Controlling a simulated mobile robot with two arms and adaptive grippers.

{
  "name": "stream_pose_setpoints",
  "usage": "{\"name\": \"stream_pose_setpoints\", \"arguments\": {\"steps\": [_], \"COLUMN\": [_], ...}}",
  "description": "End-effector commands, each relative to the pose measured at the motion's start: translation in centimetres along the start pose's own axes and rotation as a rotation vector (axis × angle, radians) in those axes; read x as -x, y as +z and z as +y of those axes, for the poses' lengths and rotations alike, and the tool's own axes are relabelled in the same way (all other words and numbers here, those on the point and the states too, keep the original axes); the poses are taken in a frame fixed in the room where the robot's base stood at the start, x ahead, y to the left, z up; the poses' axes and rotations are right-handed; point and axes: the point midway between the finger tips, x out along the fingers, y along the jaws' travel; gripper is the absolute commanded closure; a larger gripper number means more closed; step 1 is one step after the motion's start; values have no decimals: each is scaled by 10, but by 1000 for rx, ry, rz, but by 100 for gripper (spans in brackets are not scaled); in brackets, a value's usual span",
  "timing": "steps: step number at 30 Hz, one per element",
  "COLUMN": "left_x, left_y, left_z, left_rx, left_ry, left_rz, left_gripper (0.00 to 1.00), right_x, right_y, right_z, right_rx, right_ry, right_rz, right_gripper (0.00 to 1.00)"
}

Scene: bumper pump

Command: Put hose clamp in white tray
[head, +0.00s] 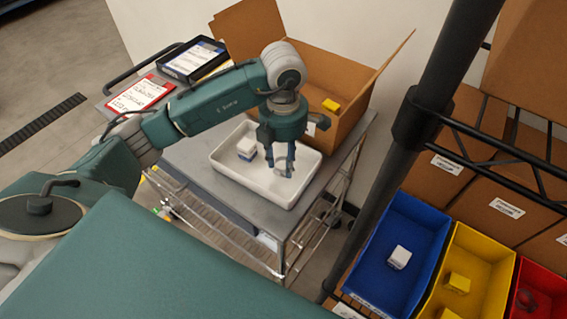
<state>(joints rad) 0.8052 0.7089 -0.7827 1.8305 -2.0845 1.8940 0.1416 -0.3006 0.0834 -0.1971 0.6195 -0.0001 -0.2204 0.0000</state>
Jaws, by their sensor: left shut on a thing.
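The white tray (243,186) sits on a grey metal cart. My left gripper (281,166) points down over the right part of the tray. It is shut on the hose clamp (285,171), a small grey ring-like piece at its fingertips. Whether the clamp touches the tray floor or hangs just above it I cannot tell. A small white and blue box (246,148) stands in the left part of the tray. My right gripper is out of view.
An open cardboard box (341,87) with a yellow item stands behind the tray. A black tray and a red-framed sheet (141,94) lie at the cart's far left. A dark post rises at right, beside blue (424,238), yellow and red bins.

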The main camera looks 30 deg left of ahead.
Motion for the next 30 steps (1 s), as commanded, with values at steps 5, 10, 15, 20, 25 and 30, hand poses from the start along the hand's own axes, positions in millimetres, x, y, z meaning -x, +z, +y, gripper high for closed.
{"name": "stream_pose_setpoints", "arguments": {"steps": [5,10,15,20,25,30], "left_x": [-22,-23,-27,-26,-25,-20], "left_y": [0,0,0,0,0,0], "left_z": [0,0,0,0,0,0], "left_rx": [0,-1,-1,-1,-1,-1], "left_ry": [-1,0,0,0,0,0], "left_rz": [1,0,0,0,0,-1], "left_gripper": [84,84,84,45,45,45], "right_x": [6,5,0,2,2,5], "right_y": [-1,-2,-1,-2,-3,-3], "right_z": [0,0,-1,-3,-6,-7], "right_rx": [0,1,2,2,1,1], "right_ry": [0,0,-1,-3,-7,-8], "right_rz": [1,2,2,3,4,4], "right_gripper": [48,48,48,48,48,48]}}
